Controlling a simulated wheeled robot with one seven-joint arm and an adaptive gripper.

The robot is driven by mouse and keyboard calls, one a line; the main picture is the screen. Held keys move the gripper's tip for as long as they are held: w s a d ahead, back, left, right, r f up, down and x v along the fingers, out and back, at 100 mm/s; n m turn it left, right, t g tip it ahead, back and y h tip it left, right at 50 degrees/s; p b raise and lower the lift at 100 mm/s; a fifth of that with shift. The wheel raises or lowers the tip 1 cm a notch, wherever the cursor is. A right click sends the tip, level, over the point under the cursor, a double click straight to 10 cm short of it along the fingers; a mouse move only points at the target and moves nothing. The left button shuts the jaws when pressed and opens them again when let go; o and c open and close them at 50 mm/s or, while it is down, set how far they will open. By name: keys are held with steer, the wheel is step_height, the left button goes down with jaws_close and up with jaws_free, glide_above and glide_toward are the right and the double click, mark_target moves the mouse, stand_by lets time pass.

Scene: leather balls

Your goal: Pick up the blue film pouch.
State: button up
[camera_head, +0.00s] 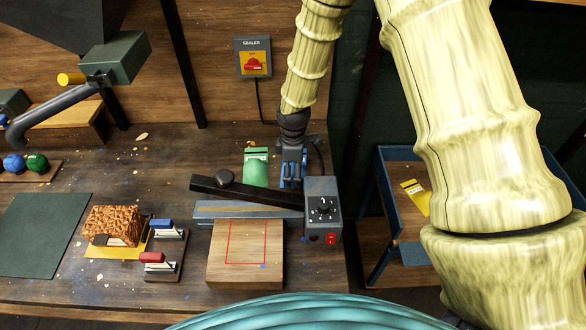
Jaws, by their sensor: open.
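The blue film pouch (282,181) stands behind the sealer, to the right of the green pouch. Only narrow blue strips of it show around my gripper, and most of it is hidden. My gripper (292,178) is open and points down right at the blue pouch, with its fingers in front of it in this view. Whether the fingers touch the pouch cannot be told.
A green pouch (256,168) stands close on the left. The sealer's dark lever arm (245,191) and grey control box (322,210) lie just in front. A blue-walled bin (377,235) holds a yellow pouch.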

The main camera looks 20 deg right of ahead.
steer(key=c, duration=1.2)
steer(key=shift+c, duration=0.4)
steer(key=shift+w+r, duration=0.1)
steer(key=shift+r, duration=0.05)
